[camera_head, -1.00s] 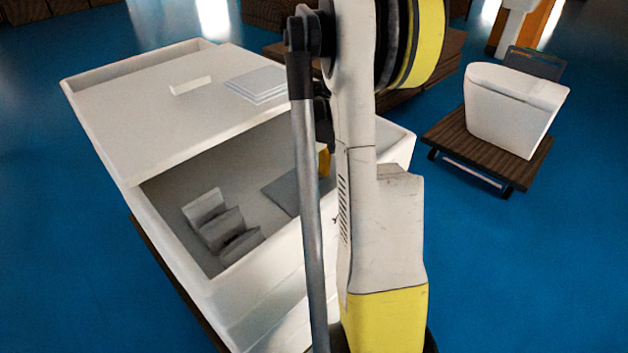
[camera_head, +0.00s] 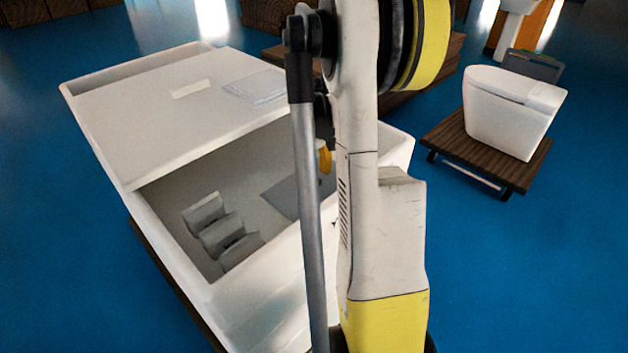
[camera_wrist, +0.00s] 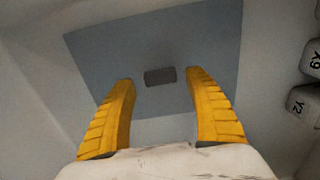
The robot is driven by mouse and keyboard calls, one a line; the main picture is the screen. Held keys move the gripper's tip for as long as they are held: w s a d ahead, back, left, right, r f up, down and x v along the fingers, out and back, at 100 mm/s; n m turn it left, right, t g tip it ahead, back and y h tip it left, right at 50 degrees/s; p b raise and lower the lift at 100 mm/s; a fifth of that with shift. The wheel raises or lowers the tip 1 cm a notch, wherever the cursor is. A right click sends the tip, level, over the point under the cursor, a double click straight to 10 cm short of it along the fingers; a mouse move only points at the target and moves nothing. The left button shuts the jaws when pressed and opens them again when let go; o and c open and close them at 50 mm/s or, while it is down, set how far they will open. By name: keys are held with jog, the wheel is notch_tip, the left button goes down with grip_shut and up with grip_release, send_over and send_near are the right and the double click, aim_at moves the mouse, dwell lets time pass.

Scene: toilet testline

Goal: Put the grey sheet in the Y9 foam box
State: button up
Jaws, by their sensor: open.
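The grey sheet (camera_wrist: 100,55) lies flat on the bottom of the white box's open compartment. It has a small dark rectangular block (camera_wrist: 160,76) near its middle in the wrist view. It also shows in the head view (camera_head: 283,199), partly hidden by my arm. My gripper (camera_wrist: 160,82) is open, its yellow fingers on either side of the block as seen, with nothing held. I cannot tell how far above the sheet it is. The Y9 foam box (camera_wrist: 313,58) is at the right edge of the wrist view, cut off by the frame, its label turned.
A Y2 foam box (camera_wrist: 304,103) is beside Y9. Several grey-white boxes (camera_head: 221,235) stand in a row in the compartment. The white box's walls (camera_head: 165,240) enclose it, and a flat white cover (camera_head: 150,115) spans the far part. A toilet (camera_head: 510,110) stands on a pallet at right.

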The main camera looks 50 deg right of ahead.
aim_at(314, 182)
notch_tip(314, 182, up, 10)
jog(key=p, duration=0.2)
jog(key=w+a+r+t+h, duration=0.1)
jog(key=a+r, duration=0.2)
jog(key=a, duration=0.6)
jog(key=a+r+t, duration=0.2)
jog(key=a+r, duration=0.1)
jog(key=a, duration=0.7)
jog(key=s+a+t, duration=0.2)
jog(key=s+a, duration=0.1)
jog(key=a, duration=0.5)
jog(key=s+a+n+t+y, duration=0.1)
jog(key=s+a+t, duration=0.1)
jog(key=a, duration=0.7)
jog(key=shift+s, duration=0.85)
